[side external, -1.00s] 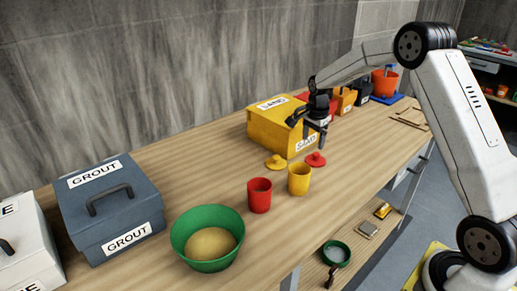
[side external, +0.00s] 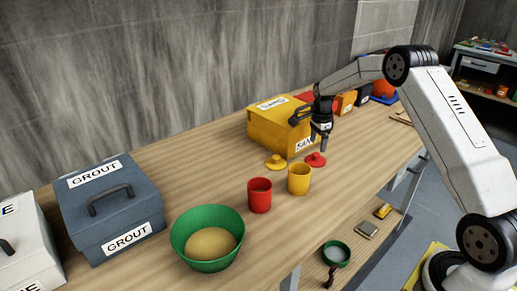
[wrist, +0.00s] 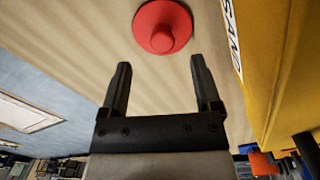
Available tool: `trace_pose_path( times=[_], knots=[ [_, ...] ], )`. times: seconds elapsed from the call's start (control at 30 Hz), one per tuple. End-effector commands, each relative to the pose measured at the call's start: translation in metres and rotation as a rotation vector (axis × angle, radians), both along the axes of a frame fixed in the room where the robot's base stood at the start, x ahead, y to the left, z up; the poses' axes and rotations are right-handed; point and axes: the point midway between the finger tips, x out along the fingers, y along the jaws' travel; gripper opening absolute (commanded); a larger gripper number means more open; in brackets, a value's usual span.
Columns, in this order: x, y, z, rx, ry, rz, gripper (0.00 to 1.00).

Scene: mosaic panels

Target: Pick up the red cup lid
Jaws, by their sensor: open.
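The red cup lid (side external: 315,160) is a round disc with a knob, lying on the wooden table beside the yellow lid (side external: 276,162) and behind the yellow cup (side external: 299,179). In the wrist view the red lid (wrist: 162,27) lies just beyond my fingertips, roughly centred between them, with its knob facing the camera. My gripper (side external: 318,146) points down above the table, near the lid and apart from it. Its two fingers (wrist: 158,64) are spread, with nothing between them.
A yellow box labelled SAND (side external: 281,127) stands close behind my gripper. A red cup (side external: 259,195) and a green bowl of yellowish material (side external: 208,238) stand to the left. A grey GROUT box (side external: 108,208) stands farther left. Table to the right of the lid is clear.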

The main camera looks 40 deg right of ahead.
Motion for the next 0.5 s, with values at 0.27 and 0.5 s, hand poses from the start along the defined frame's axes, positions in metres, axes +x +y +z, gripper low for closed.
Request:
trace_pose_path(
  times=[0.27,0.5],
  knots=[
    [0.000,0.000,-0.007,0.000,0.000,0.001,0.81],
    [0.002,-0.002,-0.034,0.000,0.001,0.001,0.81]
  ],
)
